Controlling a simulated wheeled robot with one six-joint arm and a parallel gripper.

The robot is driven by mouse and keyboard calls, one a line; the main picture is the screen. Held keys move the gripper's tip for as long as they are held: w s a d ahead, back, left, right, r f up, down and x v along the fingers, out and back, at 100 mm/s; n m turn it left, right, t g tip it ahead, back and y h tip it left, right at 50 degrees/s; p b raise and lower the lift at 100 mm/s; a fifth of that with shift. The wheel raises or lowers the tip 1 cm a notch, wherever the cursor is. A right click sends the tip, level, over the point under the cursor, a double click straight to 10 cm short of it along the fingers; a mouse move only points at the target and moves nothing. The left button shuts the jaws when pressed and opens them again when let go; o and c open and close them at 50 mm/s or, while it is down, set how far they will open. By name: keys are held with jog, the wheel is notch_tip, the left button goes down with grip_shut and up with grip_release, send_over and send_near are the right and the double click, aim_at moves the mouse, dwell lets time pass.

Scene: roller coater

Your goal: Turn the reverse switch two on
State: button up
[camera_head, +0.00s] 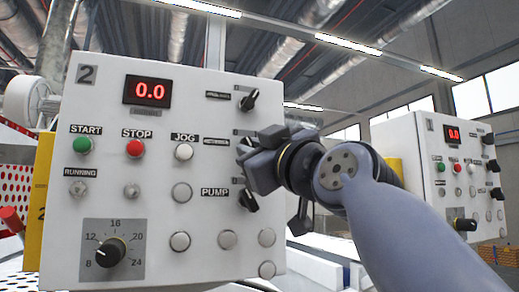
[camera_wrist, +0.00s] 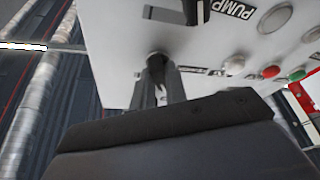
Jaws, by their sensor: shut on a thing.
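The white control panel marked 2 (camera_head: 105,185) fills the left of the head view. Several black knobs show on it. Down its right edge are a top switch (camera_head: 249,99), a middle switch and a lower switch (camera_head: 247,198) beside the PUMP label. The small labels of the top and middle switches are too blurred to read. My gripper (camera_head: 251,147) is at the middle switch and mostly hides it in the head view. In the wrist view the gripper fingers (camera_wrist: 162,84) are shut around the middle switch (camera_wrist: 156,60), of which only part shows.
The lower switch (camera_wrist: 194,10) is close to my fingers in the wrist view. Several buttons and a large dial (camera_head: 109,253) are on the same panel. A second panel marked 1 (camera_head: 428,165) stands at the right behind my arm. Open space lies beyond the panel's right edge.

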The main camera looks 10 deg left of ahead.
grip_shut()
jog(key=shift+m+t+p, duration=0.3)
jog(key=shift+m+p, duration=0.2)
jog(key=shift+m, duration=0.2)
jog(key=shift+s+a+m+t+h+b, duration=0.1)
jog(key=shift+m+t+h+b, duration=0.95)
jog(key=shift+m, duration=1.6)
jog(key=shift+w+a+m+t+h+b, duration=0.15)
jog(key=shift+m+h+b, duration=0.95)
jog(key=shift+m, duration=1.6)
jog(key=shift+s+m+t+h+b, duration=0.15)
jog(key=shift+m+t+h+b, duration=0.5)
jog(key=shift+m+h, duration=1.45)
jog(key=shift+m+y, duration=0.55)
jog(key=shift+m, duration=0.1)
